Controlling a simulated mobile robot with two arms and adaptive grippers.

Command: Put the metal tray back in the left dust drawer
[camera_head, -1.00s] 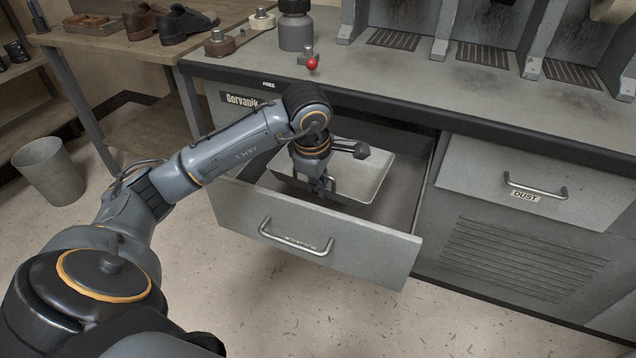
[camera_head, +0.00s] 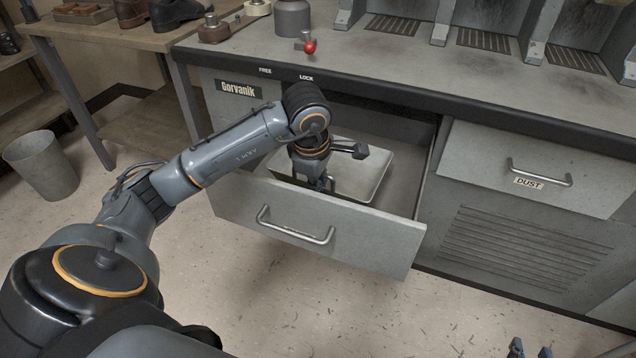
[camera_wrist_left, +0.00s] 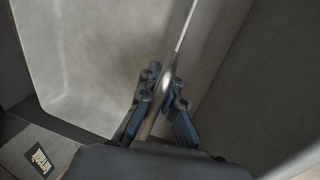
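The left dust drawer (camera_head: 365,238) is pulled open in the head view, with a bar handle on its front. The shallow metal tray (camera_head: 360,172) is inside the drawer's opening; I cannot tell whether it rests on the bottom. It fills the upper left of the left wrist view (camera_wrist_left: 85,60). My left gripper (camera_head: 322,184) reaches down behind the drawer front at the tray's near side. In the left wrist view its fingers (camera_wrist_left: 163,92) close on both sides of the tray's edge. My right gripper (camera_head: 531,350) shows only its tips, apart and empty, at the bottom edge.
A closed drawer (camera_head: 560,172) labelled DUST is to the right. The worktop (camera_head: 380,65) overhangs the drawers and carries a red-knobbed lever (camera_head: 309,47) above the open drawer. A bin (camera_head: 42,166) stands far left.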

